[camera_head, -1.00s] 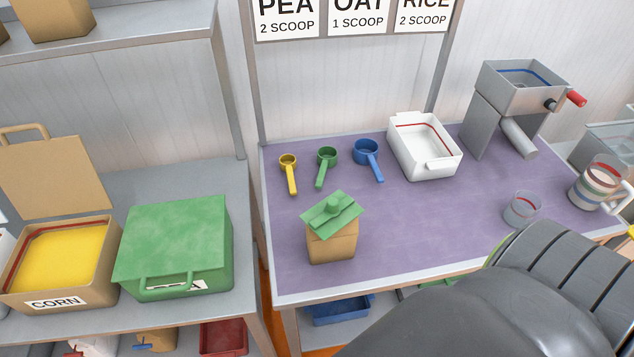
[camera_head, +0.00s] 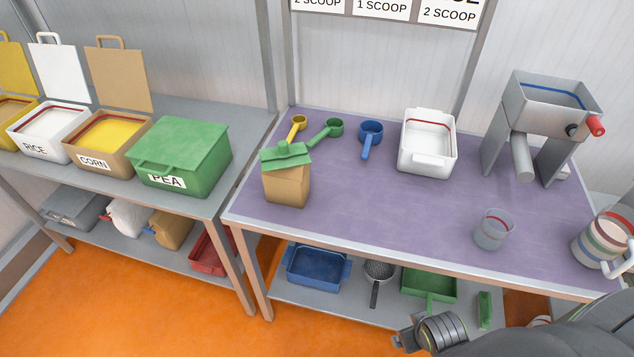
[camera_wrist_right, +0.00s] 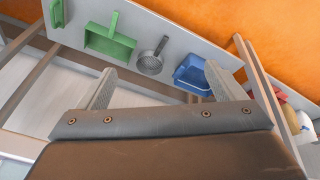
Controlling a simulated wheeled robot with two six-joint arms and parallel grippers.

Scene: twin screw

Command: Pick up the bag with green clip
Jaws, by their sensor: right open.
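The bag with green clip (camera_head: 287,183) is a small brown paper bag standing upright near the left end of the purple-topped table (camera_head: 400,235). Its green clip (camera_head: 286,155) sits across the top. My right gripper shows in the right wrist view (camera_wrist_right: 155,85) with its two fingers apart and nothing between them. It is over the lower shelf area, away from the bag. In the head view, part of my right arm shows at the bottom right. My left gripper is in neither view.
Yellow, green and blue scoops (camera_head: 370,138) lie behind the bag, beside a white bin (camera_head: 428,142). The green PEA bin (camera_head: 180,155) is on the left shelf. Table space right of the bag is clear.

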